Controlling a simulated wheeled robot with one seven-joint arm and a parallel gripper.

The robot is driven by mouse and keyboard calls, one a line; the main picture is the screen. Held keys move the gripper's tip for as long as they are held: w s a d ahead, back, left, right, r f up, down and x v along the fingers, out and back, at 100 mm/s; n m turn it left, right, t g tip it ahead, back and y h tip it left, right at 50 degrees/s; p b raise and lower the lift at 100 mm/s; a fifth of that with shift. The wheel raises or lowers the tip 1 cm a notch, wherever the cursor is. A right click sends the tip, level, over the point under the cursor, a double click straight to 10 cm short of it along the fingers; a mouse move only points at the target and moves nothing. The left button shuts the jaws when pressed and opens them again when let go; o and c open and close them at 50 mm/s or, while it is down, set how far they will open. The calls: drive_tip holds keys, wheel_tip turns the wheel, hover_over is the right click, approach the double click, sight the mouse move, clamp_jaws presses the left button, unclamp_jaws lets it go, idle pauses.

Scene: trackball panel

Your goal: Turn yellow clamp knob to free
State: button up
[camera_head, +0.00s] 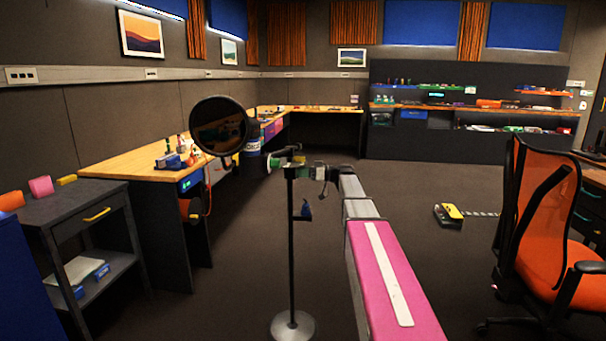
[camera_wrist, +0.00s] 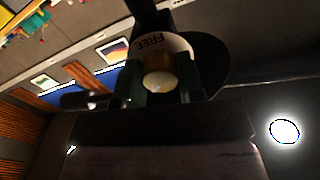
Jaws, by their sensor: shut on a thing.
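In the wrist view, the yellow clamp knob (camera_wrist: 160,76) sits between the two dark fingers of my gripper (camera_wrist: 163,88), which is shut on it. Behind the knob is a white round plate (camera_wrist: 176,44) with the word FREE, upside down in this view. A dark round disc (camera_wrist: 214,68) lies behind the plate. In the head view, a black stand (camera_head: 291,240) with a round base carries a large dark disc (camera_head: 219,126) at upper left. My gripper (camera_head: 296,164) is at the top of the stand, where the knob is too small to make out.
A grey cart (camera_head: 90,215) and a wooden workbench (camera_head: 135,168) stand at the left. An orange chair (camera_head: 545,235) is at the right. A small yellow and black device (camera_head: 449,214) lies on the open floor between the stand and chair.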

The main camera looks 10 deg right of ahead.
drive_tip(key=shift+m, duration=1.1)
drive_tip(key=o, duration=0.9)
drive_tip(key=v, duration=1.1)
